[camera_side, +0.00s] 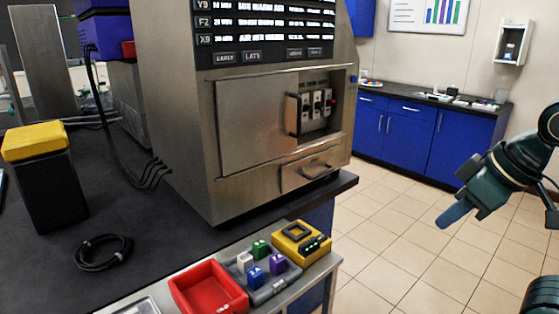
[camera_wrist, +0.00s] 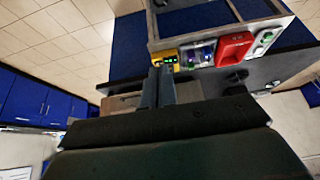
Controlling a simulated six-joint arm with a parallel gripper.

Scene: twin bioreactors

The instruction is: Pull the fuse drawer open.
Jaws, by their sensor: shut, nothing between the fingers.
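A metal drawer (camera_side: 310,171) with a bar handle sits low on the front of the steel cabinet (camera_side: 180,120). Its front looks flush with the cabinet face. Above it, an opening shows several fuse-like switches (camera_side: 317,104) beside a flat door panel with its own upright handle. My gripper (camera_side: 453,213) is at the right of the side view, apart from the drawer, with its fingers pointing down-left. In the wrist view the fingers (camera_wrist: 158,86) are together and empty. The drawer handle cannot be made out in the wrist view.
A side shelf holds a red tray (camera_side: 207,288), a rack of coloured blocks (camera_side: 262,268) and a yellow device (camera_side: 301,242). A black-and-yellow bin (camera_side: 45,178) and coiled cable (camera_side: 102,251) lie on the dark bench. Open tiled floor lies between cabinet and gripper.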

